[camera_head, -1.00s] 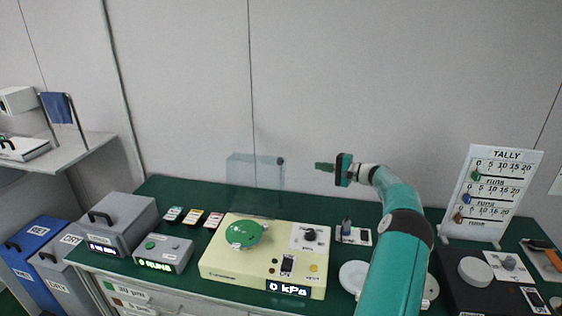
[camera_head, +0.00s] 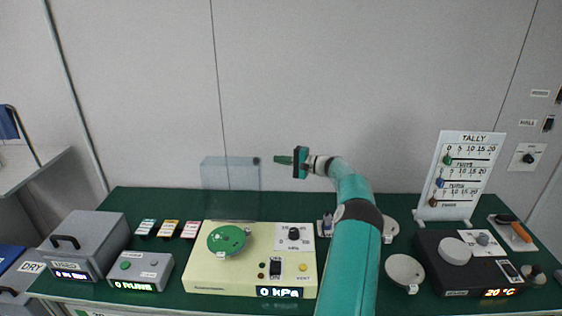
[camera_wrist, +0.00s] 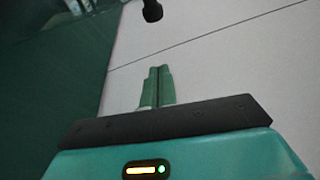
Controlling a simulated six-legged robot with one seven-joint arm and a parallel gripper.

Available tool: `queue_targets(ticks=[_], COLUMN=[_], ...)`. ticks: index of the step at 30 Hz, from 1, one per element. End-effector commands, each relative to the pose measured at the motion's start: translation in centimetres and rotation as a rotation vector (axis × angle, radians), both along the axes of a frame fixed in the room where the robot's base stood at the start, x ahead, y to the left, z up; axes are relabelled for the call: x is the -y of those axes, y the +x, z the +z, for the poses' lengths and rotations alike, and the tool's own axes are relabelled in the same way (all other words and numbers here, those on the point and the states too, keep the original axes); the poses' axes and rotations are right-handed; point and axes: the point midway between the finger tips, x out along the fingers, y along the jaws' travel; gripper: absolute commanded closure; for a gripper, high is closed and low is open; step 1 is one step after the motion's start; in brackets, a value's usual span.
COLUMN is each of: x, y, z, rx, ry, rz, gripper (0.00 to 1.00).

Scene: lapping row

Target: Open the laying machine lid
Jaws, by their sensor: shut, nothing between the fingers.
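The cream machine (camera_head: 215,282) stands on the green bench, with a green round plate (camera_head: 228,239) on top and a display reading 0 kPa. A clear panel (camera_head: 230,188) stands upright at its back edge and looks like its lid, raised. A dark knob (camera_head: 257,160) sits at the panel's upper right edge and also shows at the top of the wrist view (camera_wrist: 152,10). My gripper (camera_head: 276,160) is shut and empty, just right of the knob in the picture, pointing left. Its fingers (camera_wrist: 160,72) are together in the wrist view. A gap shows between fingertips and knob.
A grey box (camera_head: 85,240) and a grey counter unit (camera_head: 140,270) stand left of the machine. A black heater unit (camera_head: 465,262) and the tally board (camera_head: 462,175) are at right. The wall is behind the panel; the air above the bench is clear.

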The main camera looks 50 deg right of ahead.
Motion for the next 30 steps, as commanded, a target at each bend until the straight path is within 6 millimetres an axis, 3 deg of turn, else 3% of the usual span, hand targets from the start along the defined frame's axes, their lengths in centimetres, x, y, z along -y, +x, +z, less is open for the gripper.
queue_targets(ticks=[3,13,30], x=[-0.9,-2.4,-4.8], y=[2.2,6.5,4.5], z=[-0.2,-0.4,0.3], rx=[0.001,0.001,0.001], ry=[-0.001,-0.001,0.001], rz=[0.004,0.004,0.002], gripper=[1.00,1.00,1.00])
